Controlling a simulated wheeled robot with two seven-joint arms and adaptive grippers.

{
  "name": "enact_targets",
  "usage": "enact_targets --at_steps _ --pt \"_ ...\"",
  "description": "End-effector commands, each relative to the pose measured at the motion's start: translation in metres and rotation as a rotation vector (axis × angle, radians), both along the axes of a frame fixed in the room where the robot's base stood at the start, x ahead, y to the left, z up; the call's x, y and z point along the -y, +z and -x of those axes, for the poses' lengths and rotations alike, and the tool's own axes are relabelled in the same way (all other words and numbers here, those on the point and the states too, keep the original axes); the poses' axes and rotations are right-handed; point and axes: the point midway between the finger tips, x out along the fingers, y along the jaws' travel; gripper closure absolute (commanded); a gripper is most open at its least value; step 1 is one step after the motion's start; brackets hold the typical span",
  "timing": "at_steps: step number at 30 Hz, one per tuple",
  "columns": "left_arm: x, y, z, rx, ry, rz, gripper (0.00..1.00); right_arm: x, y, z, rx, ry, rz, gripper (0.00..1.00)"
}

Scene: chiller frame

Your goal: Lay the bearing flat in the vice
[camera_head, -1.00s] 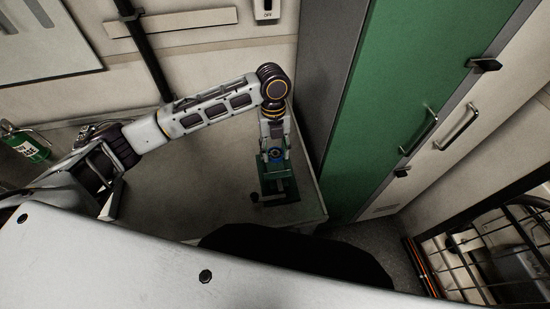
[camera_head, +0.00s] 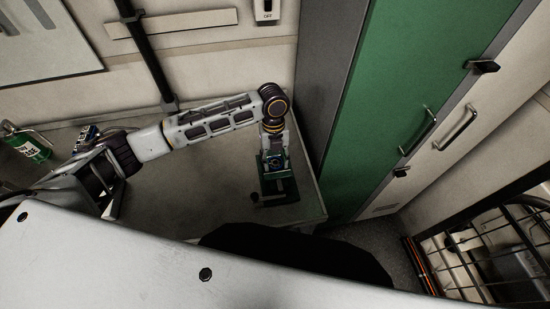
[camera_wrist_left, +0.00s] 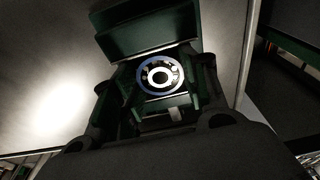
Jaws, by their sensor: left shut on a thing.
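The bearing (camera_wrist_left: 160,75) is a ring with a blue outer edge, a pale inner ring and a dark centre. In the left wrist view it sits between the fingers of my left gripper (camera_wrist_left: 162,82), which is shut on it. The green vice (camera_wrist_left: 145,28) lies just beyond it in that view. In the head view my left gripper (camera_head: 274,158) points down over the vice (camera_head: 279,186), and a little of the bearing's blue shows there. I cannot tell whether the bearing touches the vice. My right gripper is not in view.
The vice stands near the right end of a grey bench (camera_head: 200,190). A green bottle (camera_head: 30,148) stands at the far left. A green cabinet (camera_head: 385,95) rises right of the bench. The bench middle is clear.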

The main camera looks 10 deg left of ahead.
Motion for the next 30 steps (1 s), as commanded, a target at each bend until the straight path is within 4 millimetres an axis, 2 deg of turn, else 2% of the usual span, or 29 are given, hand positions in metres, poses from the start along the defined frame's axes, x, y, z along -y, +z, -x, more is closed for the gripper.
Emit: enact_targets --at_steps 11,12,17,30 --pt "0.0000 -0.0023 0.0000 0.000 0.000 0.000 0.83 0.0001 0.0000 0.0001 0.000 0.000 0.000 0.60" --pt "-0.0001 -0.0029 0.0001 0.000 0.000 -0.001 0.55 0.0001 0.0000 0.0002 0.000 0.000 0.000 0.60" --pt "0.0000 -0.0027 0.0001 0.000 0.000 -0.001 0.34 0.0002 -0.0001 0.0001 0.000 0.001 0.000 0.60" --pt "0.0000 0.0001 -0.0002 0.001 0.000 0.000 0.34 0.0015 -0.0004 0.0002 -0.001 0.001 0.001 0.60"
